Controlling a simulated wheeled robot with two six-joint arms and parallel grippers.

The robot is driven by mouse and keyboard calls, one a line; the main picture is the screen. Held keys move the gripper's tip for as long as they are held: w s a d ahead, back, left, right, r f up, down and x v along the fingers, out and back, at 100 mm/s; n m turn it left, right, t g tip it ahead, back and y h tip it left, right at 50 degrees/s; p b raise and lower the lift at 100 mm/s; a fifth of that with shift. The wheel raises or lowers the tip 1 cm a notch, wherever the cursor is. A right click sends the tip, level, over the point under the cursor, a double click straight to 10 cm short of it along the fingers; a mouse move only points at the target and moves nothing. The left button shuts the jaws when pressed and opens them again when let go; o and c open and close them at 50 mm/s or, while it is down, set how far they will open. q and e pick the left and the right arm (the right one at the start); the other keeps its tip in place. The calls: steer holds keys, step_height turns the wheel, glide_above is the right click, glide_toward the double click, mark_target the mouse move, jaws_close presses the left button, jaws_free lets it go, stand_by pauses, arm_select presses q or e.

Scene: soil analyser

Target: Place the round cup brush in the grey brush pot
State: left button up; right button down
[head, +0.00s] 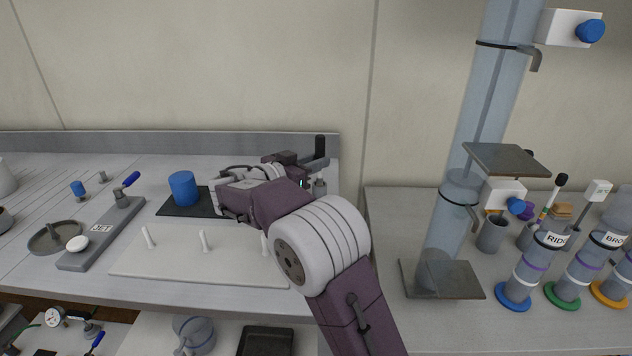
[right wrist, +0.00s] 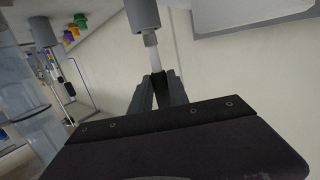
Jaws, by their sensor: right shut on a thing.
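My right gripper (head: 314,164) is shut on the round cup brush, above the back right of the left bench. Its black handle (head: 320,145) sticks up above the jaws and its grey head (head: 319,187) hangs below. In the right wrist view, the gripper (right wrist: 158,85) holds the handle, and a pale stem leads to the grey head (right wrist: 143,14). The brush looks about upright. A grey pot (head: 492,236) stands on the right bench, well to the right of the gripper. My left gripper is not in view.
A clear column (head: 467,130) with a raised grey plate (head: 506,159) stands between the gripper and the pot. Labelled tubes (head: 533,266) stand right of the pot. A white peg board (head: 190,258) and blue cylinder (head: 183,188) are on the left bench.

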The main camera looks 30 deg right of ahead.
mark_target(319, 174)
steer(key=shift+f+b, duration=0.4)
steer(key=shift+f, duration=1.4)
steer(key=shift+s, duration=0.1)
steer(key=shift+f, duration=0.15)
steer(key=c, duration=1.3)
jaws_free()
steer(key=shift+b, duration=0.3)
steer(key=shift+o, duration=0.2)
